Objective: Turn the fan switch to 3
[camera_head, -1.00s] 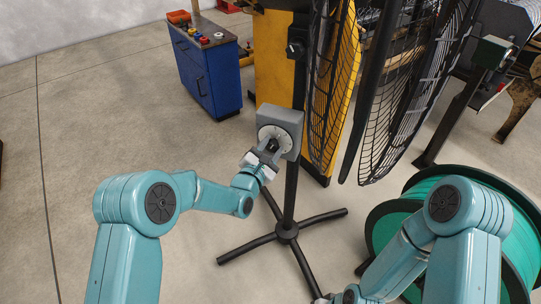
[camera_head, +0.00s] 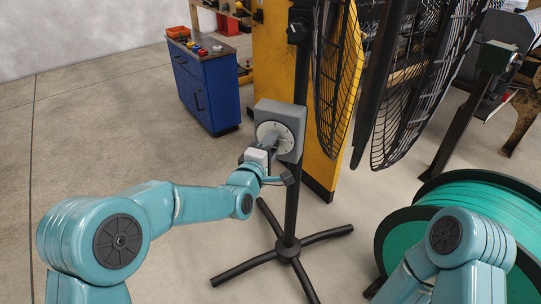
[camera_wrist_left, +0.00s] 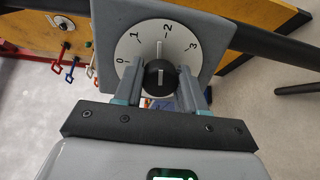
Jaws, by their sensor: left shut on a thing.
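The fan switch is a grey box (camera_head: 287,117) on the fan's black pole, with a round white dial (camera_head: 266,131) facing me. In the left wrist view the dial (camera_wrist_left: 133,50) carries the marks 0, 1, 2 and 3. Its black knob (camera_wrist_left: 160,78) has a white line that points up, close to the 2 and left of the 3. My left gripper (camera_head: 271,143) is at the dial, shut on the knob, with one finger on each side in the left wrist view (camera_wrist_left: 160,88). In the head view the gripper hides most of the knob. My right gripper is out of view.
The fan's wire cage (camera_head: 340,75) is right of the switch. Its black cross-shaped foot (camera_head: 287,252) stands on the floor. A green cable reel (camera_head: 480,205) is at the lower right. A blue cabinet (camera_head: 208,90) stands behind. The floor at left is clear.

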